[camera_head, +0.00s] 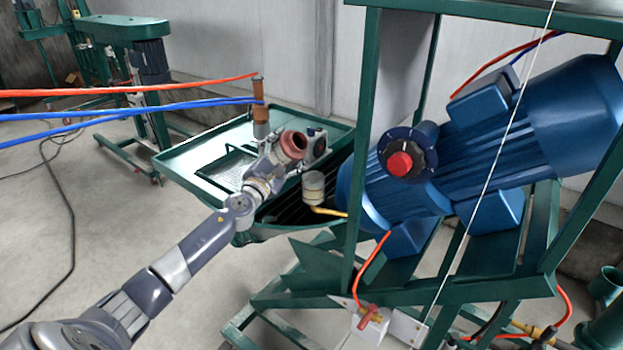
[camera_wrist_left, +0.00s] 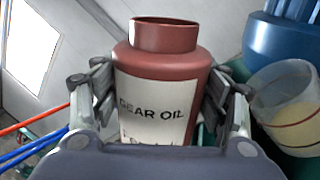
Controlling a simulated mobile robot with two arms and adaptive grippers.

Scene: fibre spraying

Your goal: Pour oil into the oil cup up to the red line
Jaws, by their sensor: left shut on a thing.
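A red-brown oil bottle (camera_head: 293,145) with an open neck is tilted in my left gripper (camera_head: 277,158). In the left wrist view the cup (camera_wrist_left: 288,112) shows pale yellowish contents. My right gripper is out of view.
A large blue motor (camera_head: 470,150) with a red knob (camera_head: 399,164) stands right of the cup inside a green frame (camera_head: 366,120). A green tray table (camera_head: 180,165) lies behind the gripper. Red and blue hoses (camera_head: 130,108) cross at left. The floor at lower left is mostly clear.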

